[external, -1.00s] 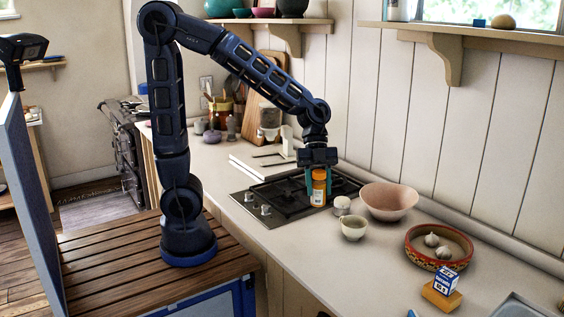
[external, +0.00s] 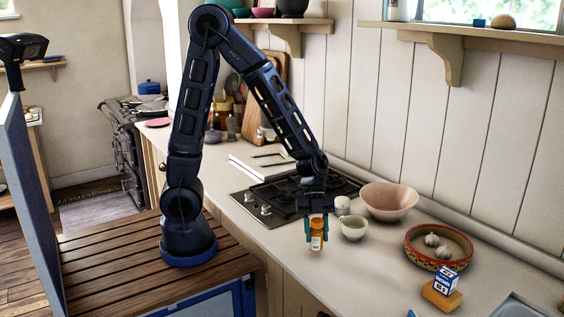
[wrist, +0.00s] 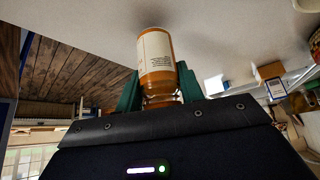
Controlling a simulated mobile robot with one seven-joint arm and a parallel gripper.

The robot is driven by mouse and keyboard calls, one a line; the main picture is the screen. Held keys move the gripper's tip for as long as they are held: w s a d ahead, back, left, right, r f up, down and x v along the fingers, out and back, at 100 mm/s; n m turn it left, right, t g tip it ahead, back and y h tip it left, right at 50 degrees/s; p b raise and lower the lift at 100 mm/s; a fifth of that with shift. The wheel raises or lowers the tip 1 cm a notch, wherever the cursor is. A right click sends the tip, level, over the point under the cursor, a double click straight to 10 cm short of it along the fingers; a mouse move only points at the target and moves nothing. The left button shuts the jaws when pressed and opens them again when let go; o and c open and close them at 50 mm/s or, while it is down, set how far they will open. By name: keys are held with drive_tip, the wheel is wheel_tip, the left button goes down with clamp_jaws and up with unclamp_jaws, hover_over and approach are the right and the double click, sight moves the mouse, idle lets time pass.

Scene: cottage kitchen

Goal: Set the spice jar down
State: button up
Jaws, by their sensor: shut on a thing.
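The spice jar (external: 316,236) is an orange-brown jar with a white label. My gripper (external: 316,222) is shut on it, with teal fingers on either side. In the external view the jar is upright over the pale counter (external: 345,275), near its front edge and left of a small cream bowl. I cannot tell whether its base touches the counter. In the wrist view the jar (wrist: 157,57) stands out beyond the green fingers (wrist: 158,92), with the pale counter behind it.
A black hob (external: 275,200) lies behind my gripper. The cream bowl (external: 354,229), a white pot (external: 342,204) and a large pink bowl (external: 389,200) stand to the right. A patterned dish (external: 411,252) holds garlic; a blue-white box (external: 446,279) is nearby. The front counter is clear.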

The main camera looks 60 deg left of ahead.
drive_tip(key=shift+f, duration=1)
drive_tip(key=shift+f, duration=0.1)
drive_tip(key=o, duration=1)
drive_tip(key=shift+o, duration=0.2)
drive_tip(key=v, duration=1.2)
drive_tip(key=s+a+r+n+t+y, duration=0.2)
drive_tip(key=a+r+n, duration=0.3)
drive_tip(key=a+n, duration=0.3)
drive_tip(key=s+a+r+n+t+y, duration=0.2)
drive_tip(key=a+r+n, duration=0.3)
drive_tip(key=a+n, duration=0.3)
drive_tip(key=s+a+r+n+t+y, duration=0.1)
drive_tip(key=s+a+r+n+t, duration=0.2)
drive_tip(key=a+n, duration=0.4)
drive_tip(key=s+a+r, duration=0.1)
drive_tip(key=a+r, duration=0.1)
drive_tip(key=a, duration=0.3)
drive_tip(key=shift+n+t+y, duration=0.4)
